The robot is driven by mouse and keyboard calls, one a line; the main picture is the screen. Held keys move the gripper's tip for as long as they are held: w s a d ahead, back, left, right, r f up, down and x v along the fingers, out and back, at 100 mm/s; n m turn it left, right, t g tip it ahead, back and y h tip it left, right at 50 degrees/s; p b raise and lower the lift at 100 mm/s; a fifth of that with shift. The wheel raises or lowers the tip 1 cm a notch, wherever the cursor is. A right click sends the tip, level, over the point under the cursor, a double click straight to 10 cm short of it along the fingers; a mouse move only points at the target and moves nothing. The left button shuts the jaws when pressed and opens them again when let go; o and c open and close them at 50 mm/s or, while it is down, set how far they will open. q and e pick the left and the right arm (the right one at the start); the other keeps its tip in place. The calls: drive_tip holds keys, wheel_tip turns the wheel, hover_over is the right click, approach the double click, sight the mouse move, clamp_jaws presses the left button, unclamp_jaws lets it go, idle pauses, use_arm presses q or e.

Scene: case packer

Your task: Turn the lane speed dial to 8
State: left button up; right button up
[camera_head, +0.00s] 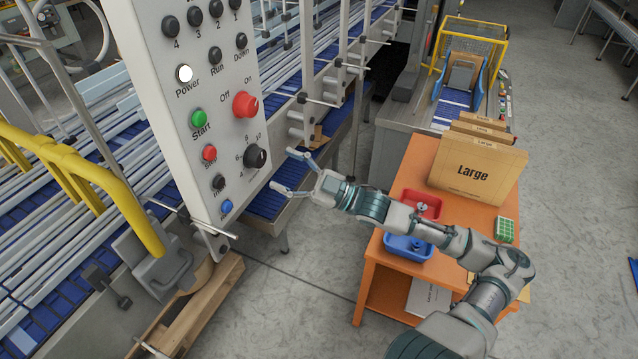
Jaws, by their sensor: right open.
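The lane speed dial (256,156) is a black knob low on the right side of the white control panel (150,60). Printed numbers, among them 6, 8 and 10, surround its upper side. Its exact setting is too small to tell. My right gripper (283,171) is open and empty, just right of the dial, with its fingers pointing left toward the panel. The fingers appear apart from the dial. My left gripper is not in view.
A red On/Off switch (245,105) sits above the dial; green (199,118), red (209,153) and blue (225,206) buttons lie left. An orange table (397,188) holds Large boxes (478,170), a red bin (421,203) and a blue bin (408,247). A yellow rail (90,180) stands left.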

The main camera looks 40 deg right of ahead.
drive_tip(key=v, duration=0.8)
drive_tip(key=shift+w, duration=0.1)
idle(0.4)
